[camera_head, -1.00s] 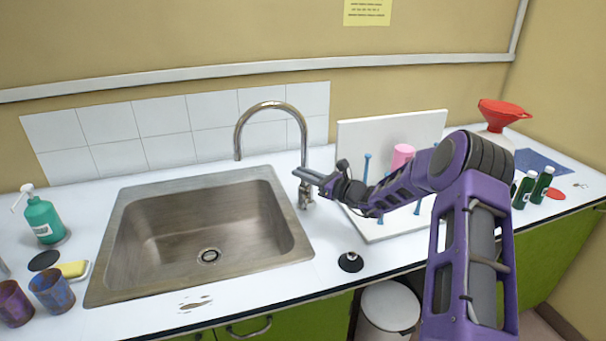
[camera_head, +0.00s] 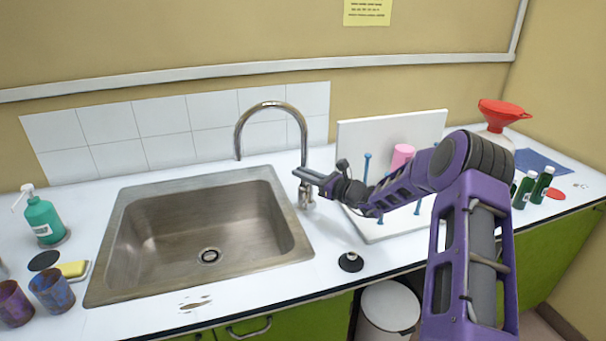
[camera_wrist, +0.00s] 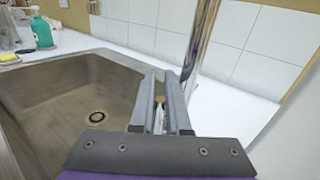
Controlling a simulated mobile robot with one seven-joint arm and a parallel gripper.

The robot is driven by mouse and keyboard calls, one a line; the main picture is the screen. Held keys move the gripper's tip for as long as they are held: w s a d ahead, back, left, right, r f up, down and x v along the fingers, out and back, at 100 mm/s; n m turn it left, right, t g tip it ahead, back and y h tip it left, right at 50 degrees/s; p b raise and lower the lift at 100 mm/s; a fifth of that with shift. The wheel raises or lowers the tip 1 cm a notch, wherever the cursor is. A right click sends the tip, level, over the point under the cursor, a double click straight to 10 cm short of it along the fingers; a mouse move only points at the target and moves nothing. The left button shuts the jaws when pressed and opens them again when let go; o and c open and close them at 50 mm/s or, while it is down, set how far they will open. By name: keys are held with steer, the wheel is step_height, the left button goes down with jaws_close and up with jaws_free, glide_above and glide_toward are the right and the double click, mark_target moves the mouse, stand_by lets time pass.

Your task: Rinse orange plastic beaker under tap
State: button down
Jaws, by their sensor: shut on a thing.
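The tap (camera_head: 271,106), a chrome gooseneck, stands behind the sink's right rear corner with its spout over the sink (camera_head: 120,225). No water shows at the spout. My gripper (camera_head: 301,174) is at the tap's base, shut on the tap handle (camera_head: 305,195); the wrist view shows its fingers (camera_wrist: 160,92) around a small part, mostly hidden. No clearly orange beaker shows. Two stained cups stand at the front left: a purple-brown cup (camera_head: 14,304) and a blue-brown cup (camera_head: 52,292). The sink basin looks empty, with its drain (camera_head: 209,256) visible.
A green soap bottle (camera_head: 43,222) and yellow sponge (camera_head: 74,269) are left of the sink. A white drying rack (camera_head: 365,135) with blue pegs and a pink beaker (camera_head: 402,156) stands right of the tap, close to my arm. A black stopper (camera_head: 351,262) lies at the front.

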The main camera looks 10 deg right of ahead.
steer(key=shift+s+a+f+n+h+b, duration=0.2)
steer(key=shift+a+n+h+b, duration=0.2)
steer(key=shift+a+n, duration=0.2)
steer(key=c, duration=1.2)
jaws_free()
steer(key=shift+o, duration=0.2)
steer(key=v, duration=1.7)
steer(key=shift+d+r, duration=0.3)
steer(key=shift+r, duration=0.05)
steer(key=shift+g, duration=0.3)
